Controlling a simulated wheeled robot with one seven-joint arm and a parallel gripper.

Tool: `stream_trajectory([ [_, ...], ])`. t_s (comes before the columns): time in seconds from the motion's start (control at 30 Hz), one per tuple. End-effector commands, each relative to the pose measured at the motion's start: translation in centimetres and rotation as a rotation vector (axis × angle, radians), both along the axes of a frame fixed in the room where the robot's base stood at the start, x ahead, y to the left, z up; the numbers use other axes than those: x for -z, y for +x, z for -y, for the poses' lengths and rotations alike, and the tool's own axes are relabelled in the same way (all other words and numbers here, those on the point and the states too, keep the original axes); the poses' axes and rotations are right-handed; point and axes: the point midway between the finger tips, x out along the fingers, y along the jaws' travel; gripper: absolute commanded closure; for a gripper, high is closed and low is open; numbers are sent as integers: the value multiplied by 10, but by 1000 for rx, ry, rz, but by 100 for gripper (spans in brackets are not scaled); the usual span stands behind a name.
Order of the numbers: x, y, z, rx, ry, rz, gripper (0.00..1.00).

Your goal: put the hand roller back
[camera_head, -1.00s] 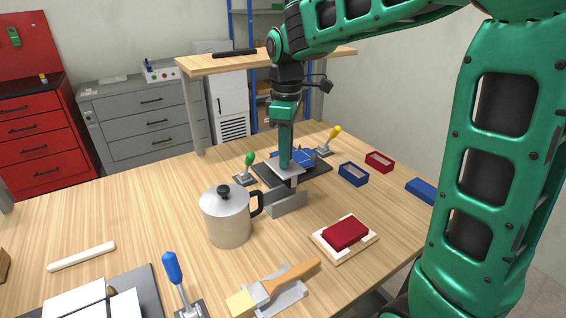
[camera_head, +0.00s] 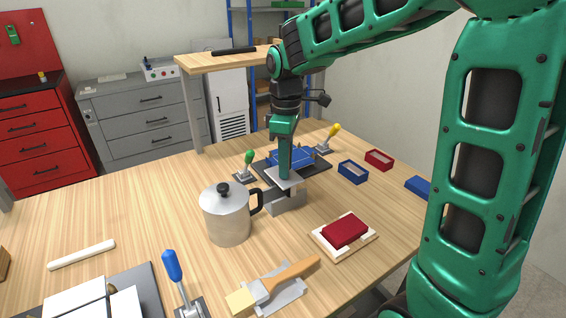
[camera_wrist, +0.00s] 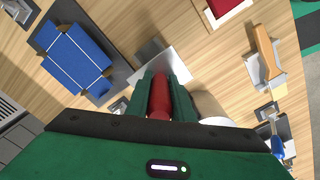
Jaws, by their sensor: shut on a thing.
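My gripper (camera_head: 284,174) points straight down over the table, right of the steel pot. In the wrist view its fingers (camera_wrist: 161,84) are shut on the red handle of a tool, which I take for the hand roller (camera_wrist: 160,97). The handle is hidden by the fingers in the head view, and the roller end cannot be made out. A pale flat plate (camera_head: 290,183) shows just under the fingertips, above a grey block-like stand (camera_head: 287,203). I cannot tell whether the tool touches the stand.
A lidded steel pot (camera_head: 226,218) stands close left. Behind are a blue folded blank (camera_head: 291,157) on a dark plate and green- and yellow-handled clamps. Small red and blue boxes stand right.

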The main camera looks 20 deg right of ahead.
Motion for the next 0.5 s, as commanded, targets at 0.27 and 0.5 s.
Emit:
stream_trajectory([
  [0.27, 1, 0, -1, -1, 0, -2, 60],
  [0.5, -6, 0, -1, -1, 0, 0, 60],
])
